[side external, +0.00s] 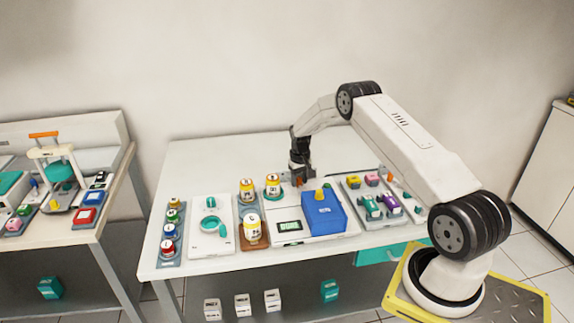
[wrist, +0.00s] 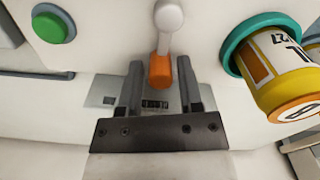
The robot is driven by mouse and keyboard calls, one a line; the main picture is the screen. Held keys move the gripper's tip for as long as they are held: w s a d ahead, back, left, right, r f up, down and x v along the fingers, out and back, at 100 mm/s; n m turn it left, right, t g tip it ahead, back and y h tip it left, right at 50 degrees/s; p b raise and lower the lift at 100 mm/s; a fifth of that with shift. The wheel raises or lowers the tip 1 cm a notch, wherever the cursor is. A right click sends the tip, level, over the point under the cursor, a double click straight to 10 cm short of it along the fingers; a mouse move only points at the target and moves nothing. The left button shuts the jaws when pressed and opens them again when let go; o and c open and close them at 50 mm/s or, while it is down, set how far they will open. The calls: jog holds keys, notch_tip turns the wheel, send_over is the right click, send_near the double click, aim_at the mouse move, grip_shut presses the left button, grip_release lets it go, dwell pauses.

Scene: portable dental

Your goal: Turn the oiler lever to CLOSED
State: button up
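The oiler lever shows in the wrist view as an orange grip (wrist: 160,72) on a pale grey rounded arm (wrist: 168,18). My gripper (wrist: 160,65) is open, with one finger on each side of the orange grip and visible gaps between them. A small dark label (wrist: 154,104) lies beyond the fingers; its print is too small to read. In the side external view my gripper (side external: 300,178) points down at the back of the table, and it mostly hides the lever. The lever's setting cannot be read.
A yellow jar on a teal base (wrist: 285,80) stands close to the right of my gripper in the wrist view. A green round button (wrist: 52,25) is at upper left.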

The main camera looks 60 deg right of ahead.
aim_at(299, 178)
jog(key=shift+o, duration=0.7)
jog(key=shift+r, duration=3.9)
jog(key=shift+a, duration=0.1)
